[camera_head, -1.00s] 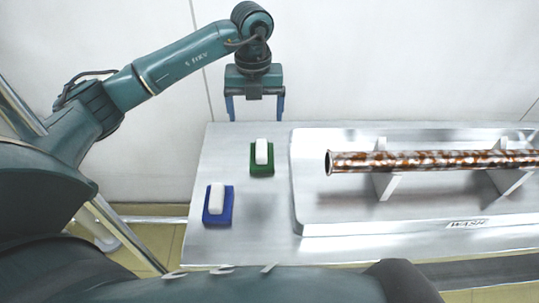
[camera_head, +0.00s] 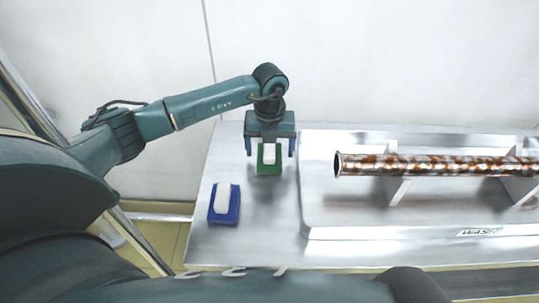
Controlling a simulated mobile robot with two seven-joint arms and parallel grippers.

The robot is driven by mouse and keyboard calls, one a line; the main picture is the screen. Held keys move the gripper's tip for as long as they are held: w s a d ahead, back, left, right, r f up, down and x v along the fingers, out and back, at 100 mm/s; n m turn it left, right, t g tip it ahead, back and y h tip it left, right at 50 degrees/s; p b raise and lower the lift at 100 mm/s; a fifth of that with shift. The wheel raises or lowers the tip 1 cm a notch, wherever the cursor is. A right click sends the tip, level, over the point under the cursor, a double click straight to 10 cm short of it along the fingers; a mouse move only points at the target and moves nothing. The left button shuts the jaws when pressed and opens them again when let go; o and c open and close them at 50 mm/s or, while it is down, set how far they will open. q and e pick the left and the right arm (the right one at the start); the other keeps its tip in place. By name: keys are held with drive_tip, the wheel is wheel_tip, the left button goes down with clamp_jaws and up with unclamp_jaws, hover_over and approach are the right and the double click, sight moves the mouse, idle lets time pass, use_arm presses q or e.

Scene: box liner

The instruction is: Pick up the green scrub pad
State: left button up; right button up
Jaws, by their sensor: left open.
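The green scrub pad (camera_head: 269,168) lies on the steel table, with a white block-shaped grip on top. My left gripper (camera_head: 270,153) is open above it, pointing down, with one blue finger on each side of the pad's white grip in the picture. The gripper body covers the upper end of the white grip. I cannot tell whether the fingers touch the pad. My right gripper is not in view.
A blue pad (camera_head: 224,216) with a white grip lies nearer on the table (camera_head: 270,240). To the right, a rusty pipe (camera_head: 440,165) rests on supports over a raised steel tray (camera_head: 350,215) labelled WASH.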

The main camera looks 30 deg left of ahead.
use_arm(q)
drive_tip(key=shift+f, duration=0.75)
drive_tip(key=shift+c, duration=0.3)
drive_tip(key=shift+r, duration=0.1)
drive_tip(key=c, duration=1)
